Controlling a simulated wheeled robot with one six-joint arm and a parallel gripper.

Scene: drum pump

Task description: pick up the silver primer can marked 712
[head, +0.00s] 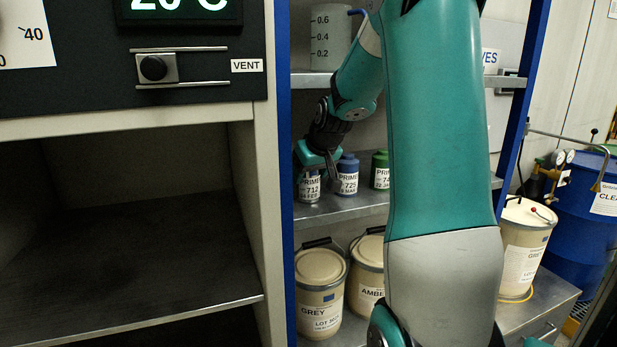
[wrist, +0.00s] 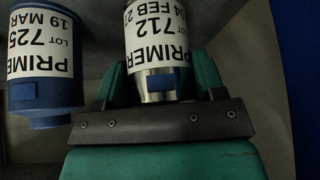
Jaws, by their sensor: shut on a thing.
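The silver primer can marked 712 (head: 309,187) stands at the left end of the middle shelf in the head view. In the wrist view the can (wrist: 157,50) shows its label upside down, between my two green fingers. My gripper (head: 318,160) is shut on the can near its top in the head view; in the wrist view the gripper (wrist: 160,82) has a finger on each side of it. Whether the can's base touches the shelf is hard to tell.
The blue can marked 725 (head: 347,176) stands close right of the silver can, with a green can (head: 380,170) beyond. A blue shelf post (head: 284,200) is close on the left. Pails (head: 321,275) stand on the shelf below, and a measuring beaker (head: 330,38) above.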

